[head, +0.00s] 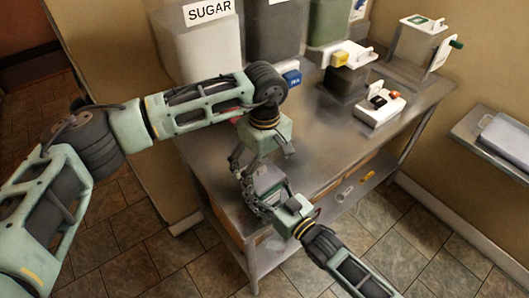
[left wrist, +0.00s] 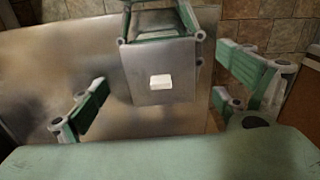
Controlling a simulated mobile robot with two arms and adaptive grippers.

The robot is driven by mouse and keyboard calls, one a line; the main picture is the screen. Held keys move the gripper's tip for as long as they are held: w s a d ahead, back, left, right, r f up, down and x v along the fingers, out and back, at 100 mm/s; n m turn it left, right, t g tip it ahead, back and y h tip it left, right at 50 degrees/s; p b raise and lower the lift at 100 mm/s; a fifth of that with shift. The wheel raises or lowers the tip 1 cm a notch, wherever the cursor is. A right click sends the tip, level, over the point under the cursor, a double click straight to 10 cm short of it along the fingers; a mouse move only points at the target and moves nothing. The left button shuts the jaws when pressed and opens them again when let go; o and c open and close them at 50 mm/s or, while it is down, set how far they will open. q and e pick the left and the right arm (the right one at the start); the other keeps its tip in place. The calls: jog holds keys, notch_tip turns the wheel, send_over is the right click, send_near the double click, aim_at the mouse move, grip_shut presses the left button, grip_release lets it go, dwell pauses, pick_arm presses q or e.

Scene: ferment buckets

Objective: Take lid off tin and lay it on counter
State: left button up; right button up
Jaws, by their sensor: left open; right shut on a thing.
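The tin (head: 268,179) is at the front edge of the metal counter, partly hidden by both grippers. In the left wrist view, its square grey lid (left wrist: 145,58) has a small white knob (left wrist: 161,82) and looks to be on the tin. My left gripper (head: 262,160) is open above the tin. In the left wrist view its fingers (left wrist: 160,88) are spread on either side of the lid, apart from the knob. My right gripper (head: 258,203) is shut on the tin from the front; its green fingers also show at the top of the left wrist view (left wrist: 160,20).
The metal counter (head: 325,140) is bare right of the tin. A SUGAR bin (head: 196,50) and other large bins stand behind. A lower shelf (head: 345,198) holds small items.

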aim_at(264, 176)
pick_arm(q)
jog(key=shift+f, duration=1.05)
jog(key=c, duration=1.4)
jog(key=shift+r, duration=0.1)
jog(key=shift+r, duration=1.05)
jog(key=shift+r, duration=2)
pick_arm(e)
jog(key=o, duration=1.8)
